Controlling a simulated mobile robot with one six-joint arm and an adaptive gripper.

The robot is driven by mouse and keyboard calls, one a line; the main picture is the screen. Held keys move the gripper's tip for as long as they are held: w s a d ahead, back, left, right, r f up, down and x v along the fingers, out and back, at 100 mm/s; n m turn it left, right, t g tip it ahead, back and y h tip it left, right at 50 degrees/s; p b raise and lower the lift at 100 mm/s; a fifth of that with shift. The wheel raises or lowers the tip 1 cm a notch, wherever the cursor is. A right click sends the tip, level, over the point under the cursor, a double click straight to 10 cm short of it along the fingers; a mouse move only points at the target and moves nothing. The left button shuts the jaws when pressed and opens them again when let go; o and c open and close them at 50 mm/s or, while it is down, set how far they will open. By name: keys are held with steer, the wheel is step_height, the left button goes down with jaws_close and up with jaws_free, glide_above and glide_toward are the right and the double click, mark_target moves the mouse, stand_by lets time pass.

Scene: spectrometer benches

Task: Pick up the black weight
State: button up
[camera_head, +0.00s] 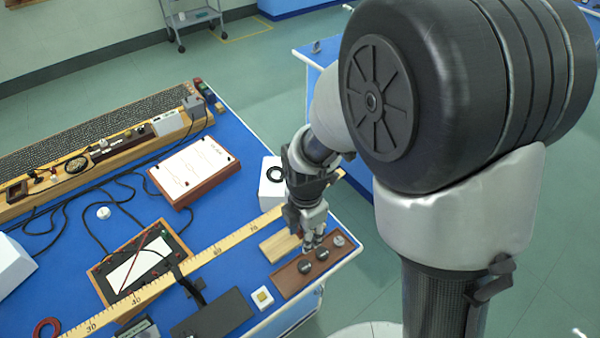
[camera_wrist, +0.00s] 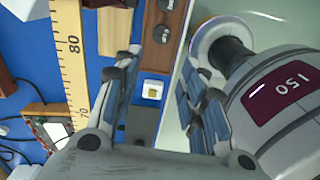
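A brown wooden tray (camera_head: 288,281) lies at the bench's near right edge. It holds two dark round weights, one (camera_head: 305,267) nearer the left and one (camera_head: 321,254) in the middle, and a lighter grey one (camera_head: 339,240) at the right. My gripper (camera_head: 313,241) points down over the tray's far side, close to the middle dark weight; I cannot tell if it touches. In the wrist view my gripper (camera_wrist: 165,95) has its fingers spread with nothing between them. There the tray (camera_wrist: 155,58) shows beyond the fingertips with two weights (camera_wrist: 161,34) (camera_wrist: 166,5).
A pale wooden block (camera_head: 283,243) lies beside the tray. A small white-and-yellow block (camera_head: 262,297) and a black plate (camera_head: 213,314) are to its left. A long yellow ruler (camera_head: 190,268) crosses the blue bench. A white box (camera_head: 270,184) stands behind.

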steer(key=b, duration=0.4)
glide_above(304, 265)
steer(key=shift+n, duration=0.3)
step_height(304, 265, down, 13)
steer(key=shift+f, duration=0.1)
step_height(304, 265, down, 5)
steer(key=shift+f+b, duration=0.1)
steer(key=shift+b, duration=1.05)
steer(key=shift+d, duration=0.1)
steer(key=c, duration=0.9)
steer(key=shift+r, duration=0.25)
